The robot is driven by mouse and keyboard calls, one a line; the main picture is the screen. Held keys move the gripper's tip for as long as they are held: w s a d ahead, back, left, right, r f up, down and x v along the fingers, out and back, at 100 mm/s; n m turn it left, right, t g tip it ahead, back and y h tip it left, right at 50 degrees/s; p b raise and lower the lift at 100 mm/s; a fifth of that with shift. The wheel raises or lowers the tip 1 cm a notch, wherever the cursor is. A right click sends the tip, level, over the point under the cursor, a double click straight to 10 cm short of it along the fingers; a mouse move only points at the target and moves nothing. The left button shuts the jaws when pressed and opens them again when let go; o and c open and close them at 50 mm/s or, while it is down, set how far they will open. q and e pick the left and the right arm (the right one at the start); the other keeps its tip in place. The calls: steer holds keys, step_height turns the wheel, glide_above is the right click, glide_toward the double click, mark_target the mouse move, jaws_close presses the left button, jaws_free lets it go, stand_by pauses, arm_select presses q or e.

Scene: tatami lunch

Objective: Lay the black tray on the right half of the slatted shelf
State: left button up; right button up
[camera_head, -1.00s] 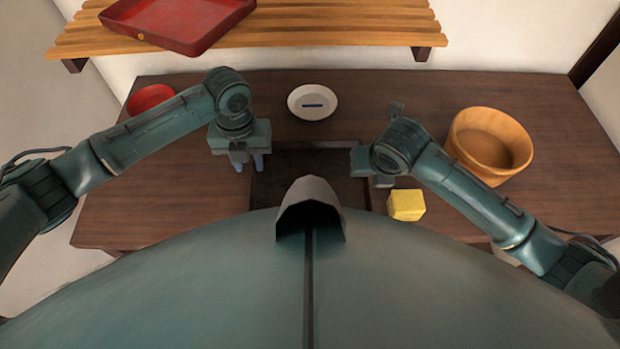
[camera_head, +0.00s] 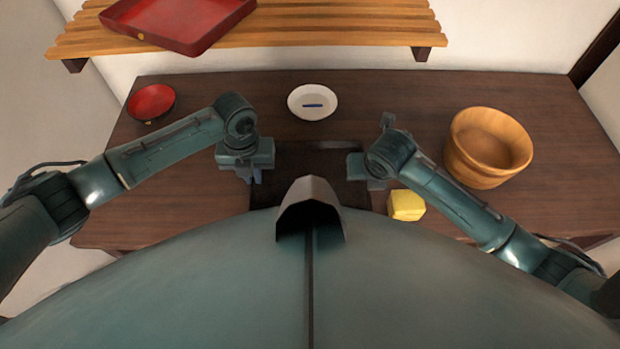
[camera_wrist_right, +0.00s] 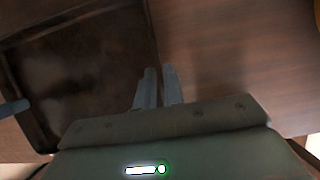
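The black tray (camera_head: 318,160) lies flat on the dark table, partly hidden by my body. It also shows in the right wrist view (camera_wrist_right: 85,70). My left gripper (camera_head: 250,178) is at the tray's left edge, its fingers close together on the rim. My right gripper (camera_head: 368,182) is at the right edge. In the right wrist view its fingers (camera_wrist_right: 158,74) stand close on either side of the rim, with a thin gap. The slatted shelf (camera_head: 340,28) is on the wall behind the table; its right half is bare.
A red tray (camera_head: 180,22) lies on the shelf's left half. On the table (camera_head: 200,90) are a red bowl (camera_head: 151,101), a white dish (camera_head: 312,102) behind the tray, a wooden tub (camera_head: 488,145) at right and a yellow block (camera_head: 406,205) near the right gripper.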

arm_select(q)
jaws_close()
arm_select(e)
jaws_close()
arm_select(q)
steer(key=shift+r, duration=0.1)
arm_select(e)
steer(key=shift+r, duration=0.1)
